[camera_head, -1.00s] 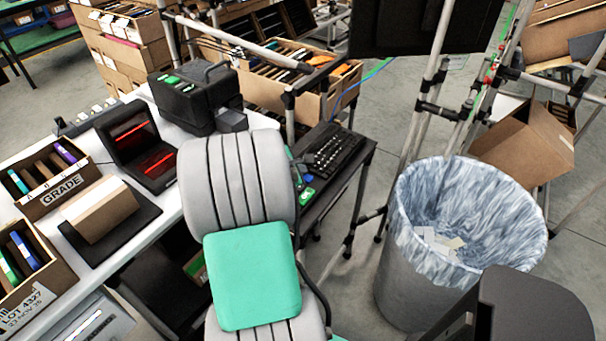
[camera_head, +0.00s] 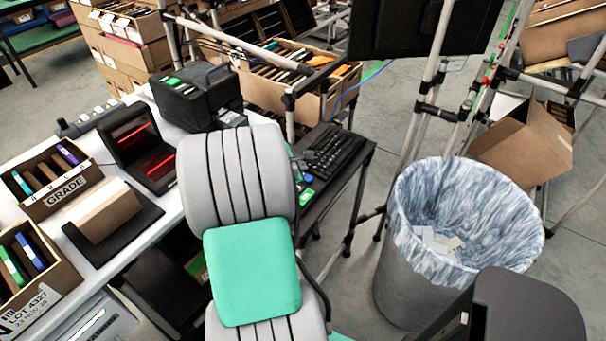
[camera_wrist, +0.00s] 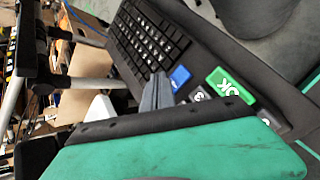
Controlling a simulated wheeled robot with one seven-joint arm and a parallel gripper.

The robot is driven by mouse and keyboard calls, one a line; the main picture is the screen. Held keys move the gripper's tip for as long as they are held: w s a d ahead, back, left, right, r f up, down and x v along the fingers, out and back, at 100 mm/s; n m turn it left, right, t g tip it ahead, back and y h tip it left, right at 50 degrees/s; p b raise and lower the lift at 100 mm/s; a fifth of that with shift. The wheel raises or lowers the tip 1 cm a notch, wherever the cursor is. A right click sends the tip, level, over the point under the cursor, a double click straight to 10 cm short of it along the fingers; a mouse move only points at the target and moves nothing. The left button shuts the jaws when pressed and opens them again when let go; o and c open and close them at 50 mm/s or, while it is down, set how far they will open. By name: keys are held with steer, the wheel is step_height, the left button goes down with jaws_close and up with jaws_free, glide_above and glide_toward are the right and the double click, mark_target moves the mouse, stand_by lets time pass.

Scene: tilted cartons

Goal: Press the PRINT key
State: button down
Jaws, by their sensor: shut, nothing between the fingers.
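A black keyboard (camera_head: 336,152) sits on a dark side stand, with a blue key (camera_head: 306,178) and a green key (camera_head: 306,197) near its left end. In the wrist view the keyboard (camera_wrist: 150,38) runs to the upper left, and the blue key (camera_wrist: 180,77), the green OK key (camera_wrist: 230,85) and small grey keys (camera_wrist: 200,94) show beside it. No PRINT lettering is readable. My gripper (camera_wrist: 157,88) is shut and empty, its tips just left of the blue key in the picture; whether they touch anything is unclear.
A lined bin (camera_head: 400,265) stands right of the stand, near frame poles (camera_head: 420,130). A black device (camera_head: 195,95), a scanner with red lines (camera_head: 140,145) and cartons (camera_head: 65,180) occupy the white table on the left. Floor is open between bin and stand.

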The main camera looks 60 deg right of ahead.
step_height(320, 180, up, 5)
steer(key=p, duration=0.4)
steer(key=shift+f, duration=0.1)
stand_by(0.4)
